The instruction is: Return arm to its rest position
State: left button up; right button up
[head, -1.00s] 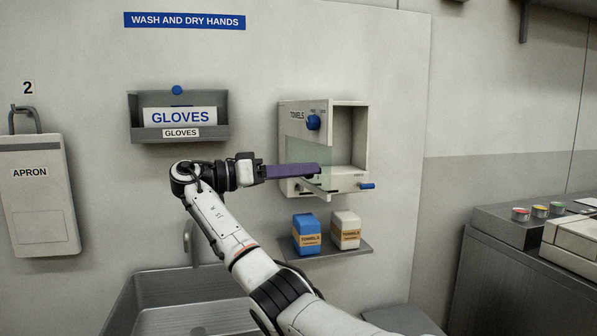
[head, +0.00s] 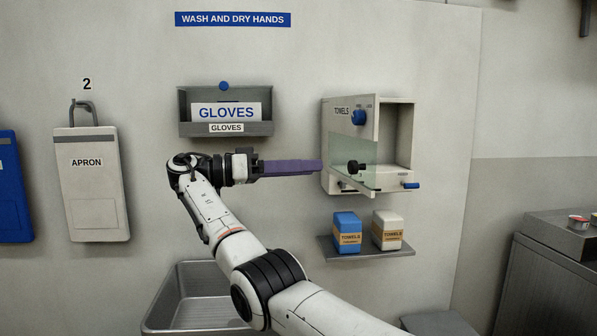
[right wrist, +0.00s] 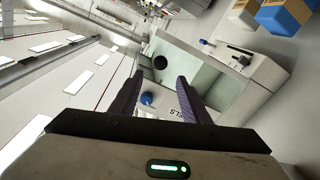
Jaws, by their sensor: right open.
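My right arm comes in from the lower right in the head view. Its right gripper (head: 322,166), with purple fingers, is at the left side of the towel dispenser (head: 403,140). In the right wrist view, the fingers (right wrist: 160,86) stand apart with nothing held between them. The dispenser's door (head: 362,135), with a greenish clear pane, a blue knob (head: 359,117) and a black knob (head: 357,167), stands swung open. The fingertips overlap its left edge in the picture; I cannot tell whether they touch. My left gripper is out of view.
A shelf (head: 372,252) below the dispenser holds a blue towel pack (head: 347,233) and a white one (head: 387,230). A glove box (head: 226,129), an apron case (head: 91,190) and a sink (head: 190,292) are to the left. A grey counter (head: 550,275) is at the right.

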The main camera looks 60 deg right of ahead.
jog(key=shift+w+a, duration=0.4)
dwell(0.3)
